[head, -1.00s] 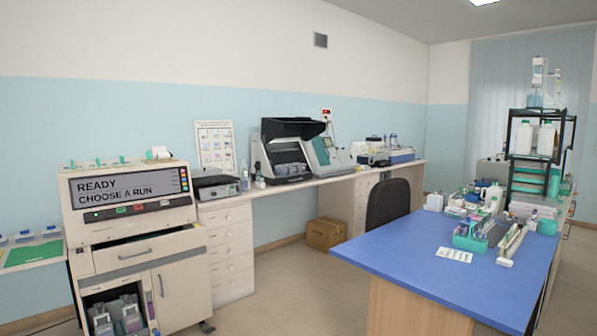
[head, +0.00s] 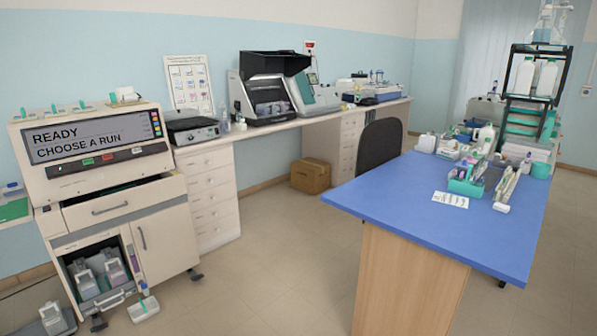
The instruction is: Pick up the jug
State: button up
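A white jug-like bottle (head: 484,138) stands among small items on the far part of the blue-topped bench at the right. Two pale jug-like containers, one on the left (head: 86,280) and one on the right (head: 115,268), stand in the open lower bay of the staining machine (head: 100,152). I cannot tell which of these is the task's jug. My gripper is not in view.
The blue bench (head: 400,205) fills the right, with a dark chair (head: 380,143) behind it. A small white tray (head: 143,309) lies on the floor before the machine. A cardboard box (head: 310,176) stands under the wall counter. Floor between machine and bench is clear.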

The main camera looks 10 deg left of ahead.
aim_at(224, 123)
jog(key=i+j+u, duration=0.35)
jog(key=i+j, duration=0.15)
jog(key=i, duration=1.1)
jog(key=i+u, duration=0.35)
jog(key=i, duration=1.25)
